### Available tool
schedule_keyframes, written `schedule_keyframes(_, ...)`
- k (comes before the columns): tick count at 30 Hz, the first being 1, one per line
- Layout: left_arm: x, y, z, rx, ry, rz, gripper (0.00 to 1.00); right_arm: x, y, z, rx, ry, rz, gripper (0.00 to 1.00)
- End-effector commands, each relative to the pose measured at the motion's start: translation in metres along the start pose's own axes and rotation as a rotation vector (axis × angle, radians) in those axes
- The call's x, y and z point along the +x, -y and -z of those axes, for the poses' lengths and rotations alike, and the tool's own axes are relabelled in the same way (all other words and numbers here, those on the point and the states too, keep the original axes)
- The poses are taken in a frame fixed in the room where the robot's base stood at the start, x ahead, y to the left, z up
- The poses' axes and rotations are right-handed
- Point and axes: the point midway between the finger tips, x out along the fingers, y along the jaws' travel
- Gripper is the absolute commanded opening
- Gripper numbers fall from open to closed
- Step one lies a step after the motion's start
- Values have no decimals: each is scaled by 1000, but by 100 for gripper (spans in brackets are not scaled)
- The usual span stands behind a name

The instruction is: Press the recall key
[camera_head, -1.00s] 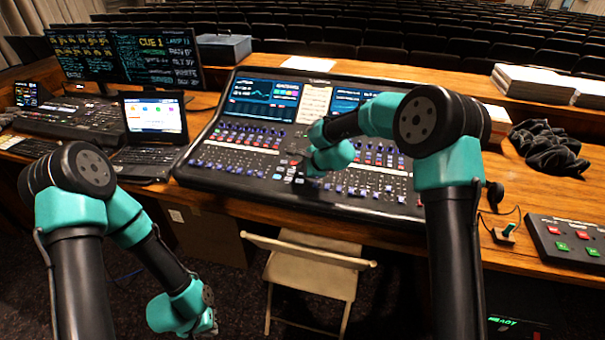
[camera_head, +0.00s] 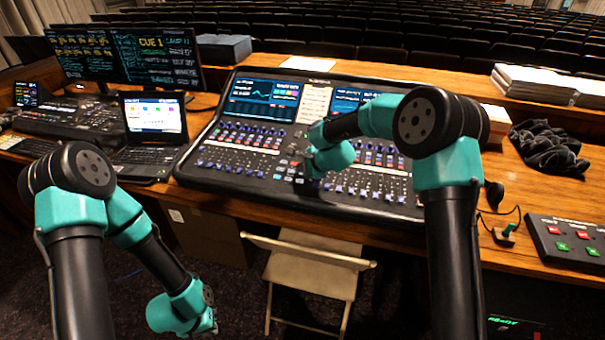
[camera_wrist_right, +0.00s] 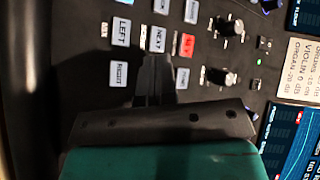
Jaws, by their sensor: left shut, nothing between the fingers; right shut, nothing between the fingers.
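The mixing console (camera_head: 215,178) lies across the middle of the desk. In the right wrist view, its panel shows several pale lit keys, including a LEFT key (camera_wrist_right: 121,32) and a RIGHT key (camera_wrist_right: 119,73), plus a red key (camera_wrist_right: 187,44). I cannot read a recall label on any key. My right gripper (camera_wrist_right: 152,72) is shut and empty, its tips over this key cluster; I cannot tell whether they touch. In the head view, my right wrist partly hides the right gripper (camera_head: 300,166) over the console. My left gripper (camera_head: 213,324) is shut and empty, low in front of the desk.
A laptop (camera_head: 153,122) and a second control desk (camera_head: 62,120) stand left of the console. A button box (camera_head: 570,240) and black cloth (camera_head: 547,147) lie on the right. A folding chair (camera_head: 312,272) stands in front. Small knobs (camera_wrist_right: 230,28) stand beside the keys.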

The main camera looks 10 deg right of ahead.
Motion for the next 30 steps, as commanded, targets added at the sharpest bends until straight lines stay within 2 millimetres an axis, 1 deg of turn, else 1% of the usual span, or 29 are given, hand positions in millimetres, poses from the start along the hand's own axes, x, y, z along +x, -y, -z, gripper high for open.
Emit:
schedule_keyframes(9,0,0,0,0,0,0,0,-9,6,-6,0,0,0,0)
schedule_keyframes(21,0,0,0,0,0,0,0,-11,8,-8,0,0,0,0)
schedule_keyframes(30,0,0,0,0,0,0,0,-25,18,-19,-2,1,0,0)
